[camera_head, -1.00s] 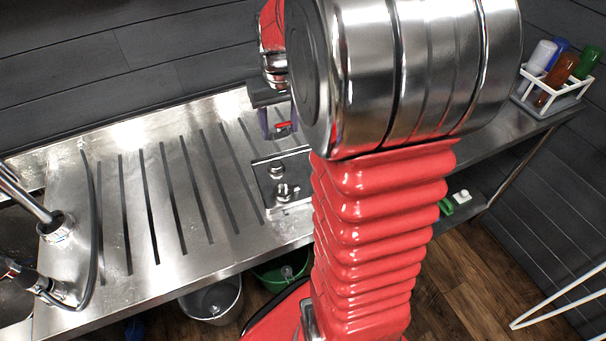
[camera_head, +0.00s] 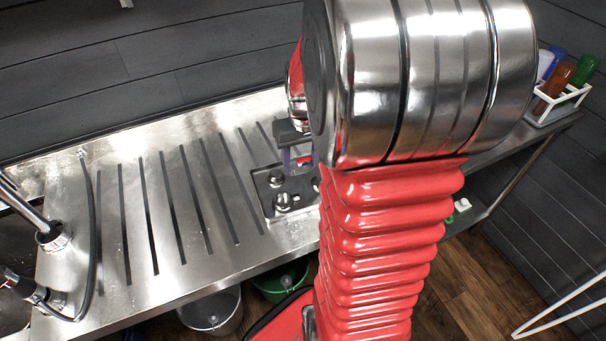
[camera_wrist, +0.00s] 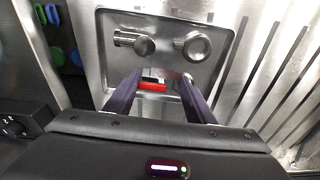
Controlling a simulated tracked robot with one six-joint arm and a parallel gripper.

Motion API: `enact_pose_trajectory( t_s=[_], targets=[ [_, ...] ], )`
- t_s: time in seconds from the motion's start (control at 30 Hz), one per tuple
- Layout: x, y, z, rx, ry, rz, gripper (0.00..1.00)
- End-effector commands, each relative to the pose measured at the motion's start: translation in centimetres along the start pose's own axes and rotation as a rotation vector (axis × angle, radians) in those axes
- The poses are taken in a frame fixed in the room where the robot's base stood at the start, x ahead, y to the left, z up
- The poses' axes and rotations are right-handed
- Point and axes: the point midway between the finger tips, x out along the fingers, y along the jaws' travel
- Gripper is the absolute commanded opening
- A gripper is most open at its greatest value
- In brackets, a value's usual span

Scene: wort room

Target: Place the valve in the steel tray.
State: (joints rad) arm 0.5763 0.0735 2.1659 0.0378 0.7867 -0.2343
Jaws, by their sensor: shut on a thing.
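The valve (camera_wrist: 153,86), with a red handle and a dark and silvery body, is between the fingers of my gripper (camera_wrist: 160,92), which is shut on it. The steel tray (camera_wrist: 165,24) lies beyond and beneath the valve in the wrist view. Two steel fittings sit in its far part. In the head view the tray (camera_head: 297,187) lies on the steel counter, and my gripper (camera_head: 298,160) is at its back edge with the red handle showing. My arm hides part of the tray's right side. I cannot tell whether the valve touches the tray floor.
The slotted steel counter (camera_head: 128,225) is clear left of the tray. A faucet (camera_head: 50,232) stands at far left. A white rack with bottles (camera_head: 562,104) stands at far right. A green bucket (camera_head: 279,283) and a grey bucket (camera_head: 213,311) are below the counter.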

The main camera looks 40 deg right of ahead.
Motion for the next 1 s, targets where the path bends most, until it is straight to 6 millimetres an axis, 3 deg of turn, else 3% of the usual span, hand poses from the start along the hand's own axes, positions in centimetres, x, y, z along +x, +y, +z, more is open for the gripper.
enact_pose_trajectory(
  t_s=[0.13,0.53,0.8,1.0],
  targets=[
    [1.5,0.0,0.1,0.0,0.001,0.0,0.19],
    [2.1,0.0,0.2,0.0,0.0,0.0,0.19],
    [5.1,0.0,0.6,0.001,0.0,0.0,0.19],
    [5.4,0.1,0.6,0.001,0.002,0.0,0.19]
  ],
)
